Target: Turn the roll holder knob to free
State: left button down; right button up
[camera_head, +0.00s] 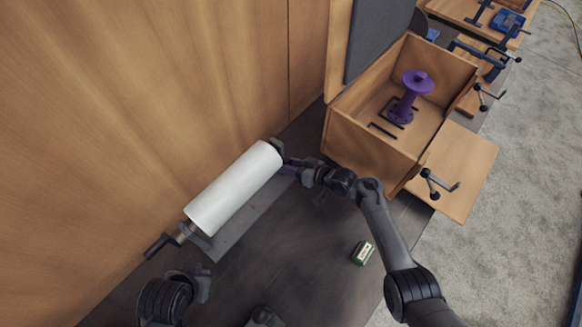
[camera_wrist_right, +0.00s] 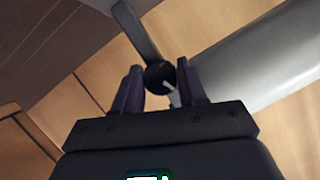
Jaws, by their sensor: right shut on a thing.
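The roll holder carries a white roll (camera_head: 234,188) that lies slantwise along the wooden wall. Its dark knob (camera_head: 276,147) is at the roll's upper right end. In the right wrist view the knob (camera_wrist_right: 158,75) shows as a dark round end between two purple fingers, with a pale mark beside it. My right gripper (camera_head: 290,165) is at that end of the roll, shut on the knob, and partly hides it. The right wrist view shows the gripper (camera_wrist_right: 160,85) from behind. Dark parts of my left arm show at the bottom left of the head view; its fingertips do not show.
A dark crank handle (camera_head: 160,246) sticks out at the roll's lower left end. An open wooden box (camera_head: 365,145) with a purple spool (camera_head: 408,97) stands to the right.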

jog(key=shift+f+m+g+y+b, duration=0.1)
jog(key=shift+m+g+y+b, duration=0.2)
jog(key=shift+m+y+b, duration=0.35)
jog(key=shift+m, duration=0.25)
jog(key=o, duration=1.1)
jog(key=shift+d, duration=0.1)
jog(key=shift+c, duration=0.2)
jog(key=shift+r, duration=0.25)
